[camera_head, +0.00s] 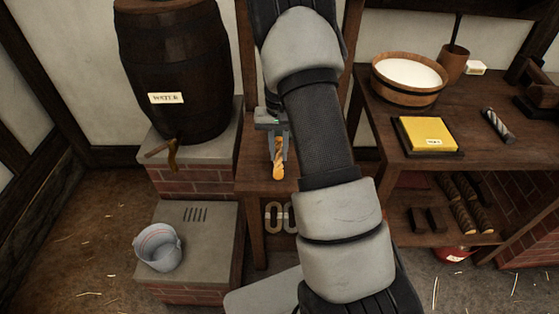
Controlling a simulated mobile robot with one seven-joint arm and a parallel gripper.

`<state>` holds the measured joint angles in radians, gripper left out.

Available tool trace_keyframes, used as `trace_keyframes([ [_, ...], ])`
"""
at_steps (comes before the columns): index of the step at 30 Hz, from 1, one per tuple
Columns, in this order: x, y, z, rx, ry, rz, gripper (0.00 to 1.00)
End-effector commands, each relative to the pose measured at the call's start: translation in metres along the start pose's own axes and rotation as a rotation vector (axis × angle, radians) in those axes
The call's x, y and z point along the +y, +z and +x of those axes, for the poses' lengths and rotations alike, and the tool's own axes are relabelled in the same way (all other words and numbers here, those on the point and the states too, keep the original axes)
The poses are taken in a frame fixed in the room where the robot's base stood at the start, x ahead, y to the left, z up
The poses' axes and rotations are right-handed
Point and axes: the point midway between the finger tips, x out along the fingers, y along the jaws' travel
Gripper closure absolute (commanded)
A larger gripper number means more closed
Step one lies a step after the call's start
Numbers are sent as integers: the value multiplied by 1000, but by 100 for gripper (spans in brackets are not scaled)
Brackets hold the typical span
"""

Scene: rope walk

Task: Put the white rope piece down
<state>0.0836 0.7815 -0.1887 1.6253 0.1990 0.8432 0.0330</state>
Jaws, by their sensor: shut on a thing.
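My gripper (278,148) points down in the middle of the view, shut on a short twisted rope piece (279,171). This piece looks tan-orange rather than white, and hangs upright between the fingers. It is in front of or over a brown wooden stand (253,182); I cannot tell whether it touches the wood. A pale grey-white twisted piece (497,125) with dark stripes lies on the wooden table at the right, away from my gripper. My arm hides part of the stand.
The wooden table (480,150) holds a tub of white stuff (408,75) and a yellow block (425,134) on a dark tray. A water barrel (178,70) stands on a brick-sided block at left. A bucket (158,247) is on a lower block.

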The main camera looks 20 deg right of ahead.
Motion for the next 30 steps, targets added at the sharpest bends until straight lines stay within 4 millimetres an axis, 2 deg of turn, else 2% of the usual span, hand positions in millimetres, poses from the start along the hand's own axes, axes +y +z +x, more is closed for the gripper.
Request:
trace_keyframes([
  [6, 0, -2, 30, -2, 1, -1, 100],
  [17, 0, -3, 34, -1, 0, -1, 100],
  [18, 0, -3, 34, -1, 0, -1, 78],
  [21, 0, -3, 33, -1, 0, -1, 63],
  [30, 0, -3, 31, 0, 0, -1, 63],
])
